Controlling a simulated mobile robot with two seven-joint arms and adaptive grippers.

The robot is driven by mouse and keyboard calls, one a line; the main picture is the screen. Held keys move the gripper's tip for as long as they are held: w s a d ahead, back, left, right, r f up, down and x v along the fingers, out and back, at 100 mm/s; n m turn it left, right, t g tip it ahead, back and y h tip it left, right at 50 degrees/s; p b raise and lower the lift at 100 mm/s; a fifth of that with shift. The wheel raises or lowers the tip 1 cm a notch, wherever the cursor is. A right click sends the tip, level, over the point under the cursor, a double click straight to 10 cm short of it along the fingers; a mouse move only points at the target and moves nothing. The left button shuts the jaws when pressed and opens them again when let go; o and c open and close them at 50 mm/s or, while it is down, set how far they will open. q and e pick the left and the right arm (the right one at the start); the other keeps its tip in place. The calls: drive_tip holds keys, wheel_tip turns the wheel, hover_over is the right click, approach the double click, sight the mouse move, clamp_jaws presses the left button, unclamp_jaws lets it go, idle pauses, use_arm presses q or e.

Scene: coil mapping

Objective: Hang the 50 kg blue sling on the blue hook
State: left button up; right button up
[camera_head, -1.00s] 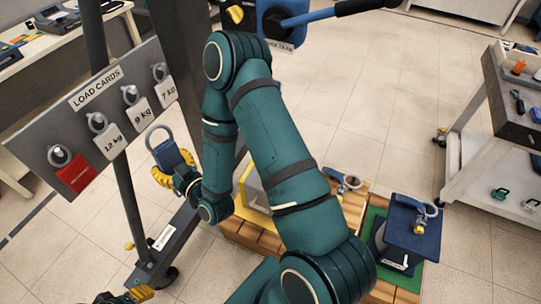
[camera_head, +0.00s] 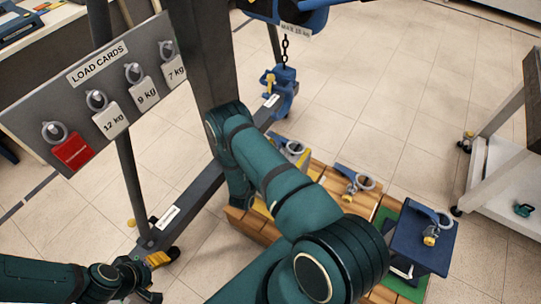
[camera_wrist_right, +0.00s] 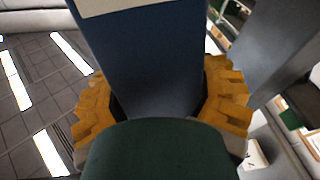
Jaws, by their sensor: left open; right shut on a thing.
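The blue hook (camera_head: 283,88) hangs on a dark chain under the blue hoist (camera_head: 290,12), with a yellow part on its left side. In the right wrist view, the yellow fingers of my right gripper (camera_wrist_right: 160,108) are shut on a wide, flat blue piece (camera_wrist_right: 150,50), which looks like the blue sling. A pale label edge shows on it, its writing unreadable. My left gripper (camera_head: 150,275) is open and empty at the lower left, near the frame's foot.
A board of load cards (camera_head: 100,105) stands at left on the dark frame (camera_head: 218,60). A white cart (camera_head: 500,180) stands at right. Floor beyond is clear.

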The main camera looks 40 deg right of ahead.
drive_tip(key=shift+s+d+f+m+g+h, duration=0.3)
drive_tip(key=shift+s+d+f+g, duration=0.1)
drive_tip(key=shift+s+f+g, duration=0.15)
drive_tip(key=shift+s+d+f+m+g+h, duration=0.2)
drive_tip(key=shift+s+d+f+g+h, duration=0.2)
drive_tip(key=shift+s, duration=0.2)
drive_tip(key=f+x, duration=0.1)
drive_tip(key=x, duration=0.5)
drive_tip(key=shift+d+b, duration=0.4)
drive_tip(key=shift+d, duration=0.1)
drive_tip(key=shift+s, duration=0.1)
drive_tip(key=shift+d, duration=0.1)
